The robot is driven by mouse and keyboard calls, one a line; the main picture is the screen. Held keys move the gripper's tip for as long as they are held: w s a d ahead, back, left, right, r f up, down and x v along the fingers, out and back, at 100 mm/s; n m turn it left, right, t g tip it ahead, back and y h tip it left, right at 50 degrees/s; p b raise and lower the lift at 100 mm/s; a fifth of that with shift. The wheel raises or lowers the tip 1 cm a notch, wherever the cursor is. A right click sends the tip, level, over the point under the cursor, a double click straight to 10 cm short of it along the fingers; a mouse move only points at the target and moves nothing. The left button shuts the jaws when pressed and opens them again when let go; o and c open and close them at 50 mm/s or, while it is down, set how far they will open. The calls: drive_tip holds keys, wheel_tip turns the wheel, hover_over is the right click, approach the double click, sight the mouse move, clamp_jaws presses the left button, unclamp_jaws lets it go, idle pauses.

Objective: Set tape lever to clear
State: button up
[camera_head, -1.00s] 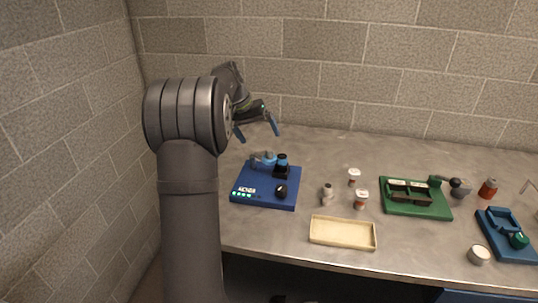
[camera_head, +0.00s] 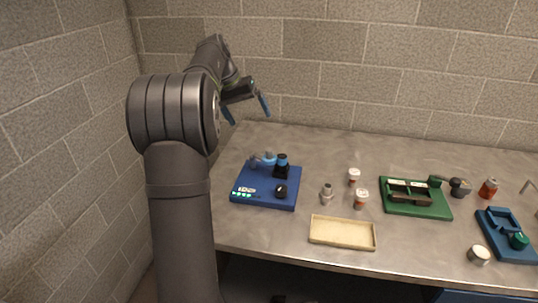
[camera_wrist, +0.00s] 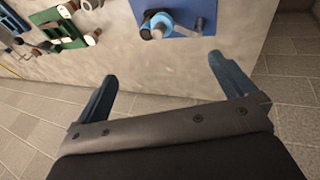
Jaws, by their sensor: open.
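My gripper (camera_head: 246,107) is open and empty, raised above the back left of the bench near the wall. Its two blue fingers also show in the wrist view (camera_wrist: 162,70). The blue board (camera_head: 244,178) lies on the bench below and right of it. It carries a light blue lever-like part (camera_head: 262,158), a black post with a blue top (camera_head: 281,165), a black knob (camera_head: 281,190) and green lights at its front left. In the wrist view the blue board (camera_wrist: 180,8) is at the top, beyond the fingers. I cannot tell which part is the tape lever, nor its setting.
A green board (camera_head: 430,208) and another blue board (camera_head: 497,238) with a green knob stand to the right. Small white-capped jars (camera_head: 354,177) (camera_head: 361,199), a metal fitting (camera_head: 326,194) and a beige tray (camera_head: 342,232) lie between. Block walls close the back and left.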

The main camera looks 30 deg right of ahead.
drive_tip(key=shift+v, duration=1.15)
drive_tip(key=shift+c, duration=0.4)
